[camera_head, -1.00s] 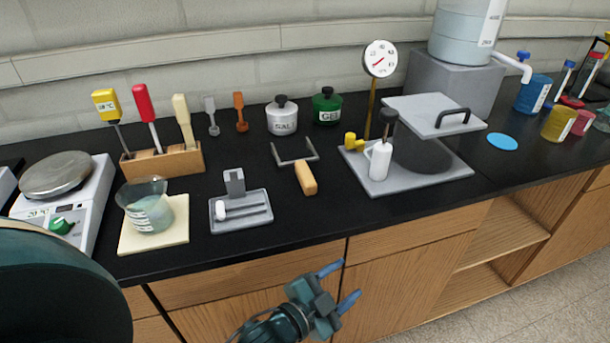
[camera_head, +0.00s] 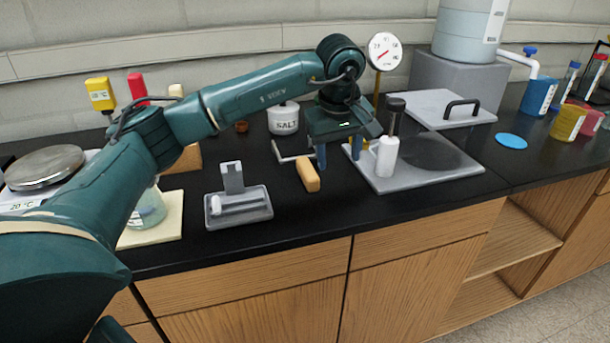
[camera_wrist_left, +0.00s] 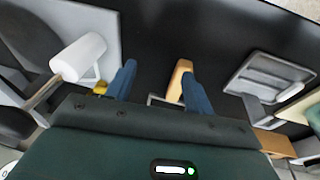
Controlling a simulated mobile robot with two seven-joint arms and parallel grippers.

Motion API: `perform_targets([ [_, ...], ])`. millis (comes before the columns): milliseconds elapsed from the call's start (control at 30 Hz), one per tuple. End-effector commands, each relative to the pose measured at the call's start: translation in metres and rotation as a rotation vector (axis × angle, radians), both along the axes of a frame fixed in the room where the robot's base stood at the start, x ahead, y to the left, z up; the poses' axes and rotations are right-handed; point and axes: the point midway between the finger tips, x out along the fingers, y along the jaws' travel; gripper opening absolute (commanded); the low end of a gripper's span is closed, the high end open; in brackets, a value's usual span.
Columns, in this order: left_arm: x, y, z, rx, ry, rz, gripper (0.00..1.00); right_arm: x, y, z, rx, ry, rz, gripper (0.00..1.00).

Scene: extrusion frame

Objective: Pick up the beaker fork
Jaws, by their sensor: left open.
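The beaker fork has a wooden handle (camera_head: 308,174) and a grey metal prong end, and lies on the black bench top. Its prongs are partly hidden behind my left gripper (camera_head: 339,158). That gripper is open and empty, fingers down, just right of the handle in the head view. In the left wrist view the handle (camera_wrist_left: 179,75) shows beside the right-hand finger, partly covered by it, and a bit of grey prong shows between the fingers. I cannot tell whether finger and handle touch. My right gripper is not in view.
A grey press plate (camera_head: 450,178) with a white-handled tool (camera_head: 387,157) stands close to the right. A grey tray (camera_head: 240,208) lies left of the fork, and a salt pot (camera_head: 283,119) behind it. The bench in front of the fork is clear.

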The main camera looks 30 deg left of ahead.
Motion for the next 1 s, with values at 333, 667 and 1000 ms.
perform_targets([
  [333,0.007,0.070,0.028,0.241,-0.032,0.039,0.53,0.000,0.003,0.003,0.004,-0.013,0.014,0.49],
  [667,0.020,0.084,-0.022,0.236,-0.035,0.039,0.53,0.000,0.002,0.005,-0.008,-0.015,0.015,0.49],
  [1000,0.027,0.093,-0.057,0.236,-0.032,0.037,0.53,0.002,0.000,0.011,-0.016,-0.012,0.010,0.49],
])
